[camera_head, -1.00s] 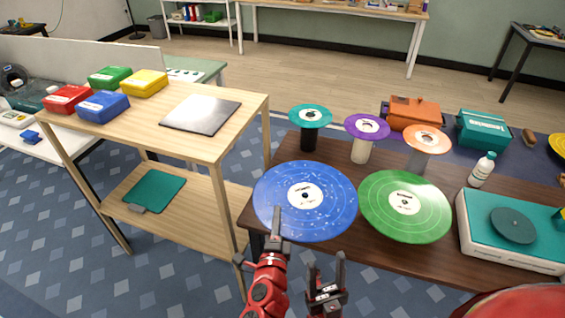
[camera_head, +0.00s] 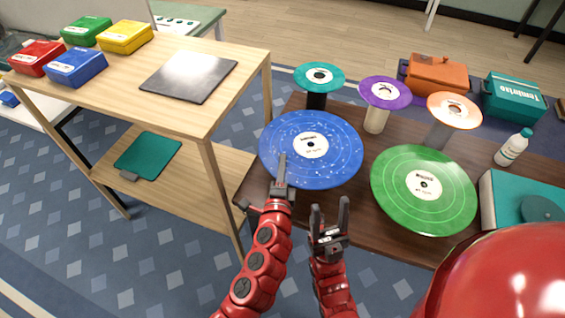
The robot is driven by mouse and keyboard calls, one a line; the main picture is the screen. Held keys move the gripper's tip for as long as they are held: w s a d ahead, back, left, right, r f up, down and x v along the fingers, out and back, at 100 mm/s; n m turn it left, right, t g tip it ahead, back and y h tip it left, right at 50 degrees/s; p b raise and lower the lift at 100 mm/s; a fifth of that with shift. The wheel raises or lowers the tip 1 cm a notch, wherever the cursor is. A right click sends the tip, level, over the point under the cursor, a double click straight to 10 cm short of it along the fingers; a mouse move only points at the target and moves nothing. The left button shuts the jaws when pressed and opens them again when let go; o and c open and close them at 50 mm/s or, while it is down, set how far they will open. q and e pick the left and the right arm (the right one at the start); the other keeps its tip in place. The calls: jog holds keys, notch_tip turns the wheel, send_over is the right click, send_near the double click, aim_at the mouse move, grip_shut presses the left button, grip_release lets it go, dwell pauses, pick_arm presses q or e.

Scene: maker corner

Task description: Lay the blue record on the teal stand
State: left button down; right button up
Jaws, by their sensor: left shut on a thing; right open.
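The blue record (camera_head: 330,168) is a large speckled disc with a white label, over the left part of the dark brown table. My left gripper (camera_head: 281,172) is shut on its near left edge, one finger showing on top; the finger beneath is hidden. The record looks roughly level and slightly raised, though its height is hard to judge. The teal stand (camera_head: 300,76), a small teal disc with a white label on a black post, stands just behind the record. Its top looks empty.
A green record (camera_head: 405,205) lies right of the blue one. Purple (camera_head: 370,92) and orange (camera_head: 440,105) stands are right of the teal one. A white bottle (camera_head: 512,149) and turntable (camera_head: 490,205) are farther right. A wooden shelf (camera_head: 222,106) stands close on the left.

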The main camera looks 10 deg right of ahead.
pick_arm(q)
jog(key=shift+f+b, duration=0.55)
jog(key=shift+f, duration=0.45)
dwell(0.6)
jog(key=shift+f+b, duration=0.6)
jog(key=shift+b, duration=0.2)
jog(key=c, duration=1.3)
grip_release()
jog(key=shift+o, duration=0.2)
jog(key=shift+s, duration=0.15)
